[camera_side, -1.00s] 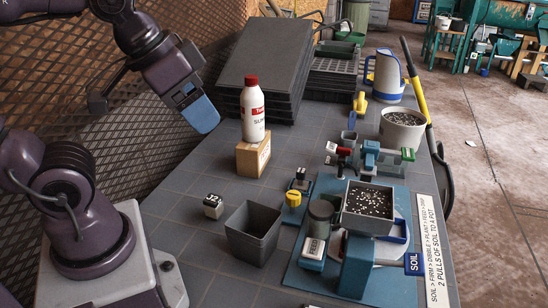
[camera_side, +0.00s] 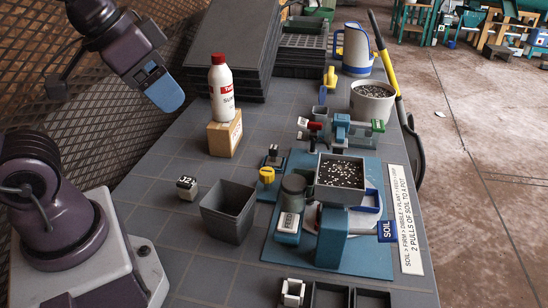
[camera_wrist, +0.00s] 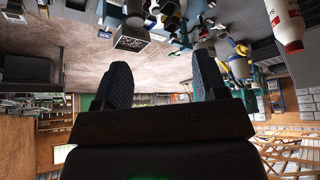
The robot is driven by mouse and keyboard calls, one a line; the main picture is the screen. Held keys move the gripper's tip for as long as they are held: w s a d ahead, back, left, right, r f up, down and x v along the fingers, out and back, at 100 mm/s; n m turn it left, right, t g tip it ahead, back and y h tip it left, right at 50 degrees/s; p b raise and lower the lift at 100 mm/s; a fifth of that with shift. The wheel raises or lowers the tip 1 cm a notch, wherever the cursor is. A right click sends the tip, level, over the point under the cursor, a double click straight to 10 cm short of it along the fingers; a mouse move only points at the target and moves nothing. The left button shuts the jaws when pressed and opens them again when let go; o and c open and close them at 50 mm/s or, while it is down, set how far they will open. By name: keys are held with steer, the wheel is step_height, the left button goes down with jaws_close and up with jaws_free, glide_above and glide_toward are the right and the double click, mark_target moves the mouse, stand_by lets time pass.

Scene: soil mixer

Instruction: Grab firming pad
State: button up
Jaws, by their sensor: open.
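My gripper (camera_wrist: 163,78) is open and empty; its two dark fingers stand apart in the wrist view. In the side view, its blue end (camera_side: 165,92) hangs above the table at the upper left, well clear of the tools. No part is clearly labelled as the firming pad. Small tools stand at the left edge of the blue base: a yellow-topped one (camera_side: 266,175) and a dark-knobbed one (camera_side: 272,155) behind it. I cannot tell whether either is the pad. A small cube marked J2 (camera_side: 187,187) sits apart on the table.
A white bottle with a red cap (camera_side: 220,90) stands on a wooden block (camera_side: 225,136). An empty grey pot (camera_side: 228,212) is near the front. Dark trays (camera_side: 215,45) are stacked behind.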

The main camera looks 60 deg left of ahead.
steer(key=w+d+f+n+t+h, duration=0.1)
steer(key=w+d+f+t, duration=0.1)
steer(key=w, duration=1.1)
steer(key=n+y, duration=0.4)
steer(key=y, duration=0.6)
glide_above(274, 150)
steer(key=s+d, duration=0.3)
steer(key=d, duration=0.1)
step_height(274, 150, down, 20)
steer(key=shift+t, duration=0.3)
steer(key=f, duration=0.6)
steer(key=shift+a+f, duration=0.15)
steer(key=shift+a, duration=0.15)
steer(key=x, duration=0.5)
steer(key=shift+f, duration=0.25)
steer(key=c, duration=1.2)
